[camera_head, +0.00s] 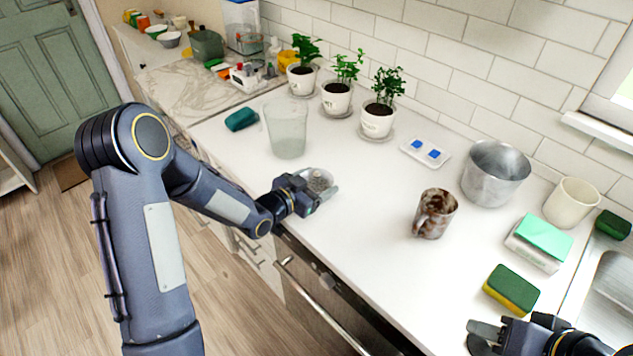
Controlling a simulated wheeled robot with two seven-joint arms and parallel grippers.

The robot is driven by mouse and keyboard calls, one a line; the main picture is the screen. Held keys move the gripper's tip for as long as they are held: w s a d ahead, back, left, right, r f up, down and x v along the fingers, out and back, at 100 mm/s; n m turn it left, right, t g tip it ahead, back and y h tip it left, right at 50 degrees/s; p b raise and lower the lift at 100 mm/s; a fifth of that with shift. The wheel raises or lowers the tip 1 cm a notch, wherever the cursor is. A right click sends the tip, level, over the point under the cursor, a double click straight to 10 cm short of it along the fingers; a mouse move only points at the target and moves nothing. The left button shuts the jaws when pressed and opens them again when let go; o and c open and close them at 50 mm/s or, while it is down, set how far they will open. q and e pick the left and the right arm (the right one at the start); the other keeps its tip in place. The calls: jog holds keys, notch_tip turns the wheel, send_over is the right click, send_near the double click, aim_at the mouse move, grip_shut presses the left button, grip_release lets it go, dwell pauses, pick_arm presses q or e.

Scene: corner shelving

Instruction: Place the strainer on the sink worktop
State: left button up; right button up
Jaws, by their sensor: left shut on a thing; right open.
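My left gripper (326,194) is shut on the strainer (319,181), a small round grey mesh piece near the front edge of the white worktop (370,215). The fingers hide part of the strainer. I cannot tell whether it touches the worktop or is held just above it. My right gripper (477,336) is open and empty at the bottom right, by the worktop's front edge. The sink (612,290) shows at the right edge of the view.
A clear container (286,130), potted plants (377,118), a brown mug (434,213), a metal pot (495,172), a cream cup (571,203) and sponges (511,289) stand on the worktop. The middle, between the strainer and the mug, is clear.

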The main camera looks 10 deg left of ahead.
pick_arm(q)
jog(key=shift+f+b, duration=0.65)
jog(key=shift+b, duration=0.35)
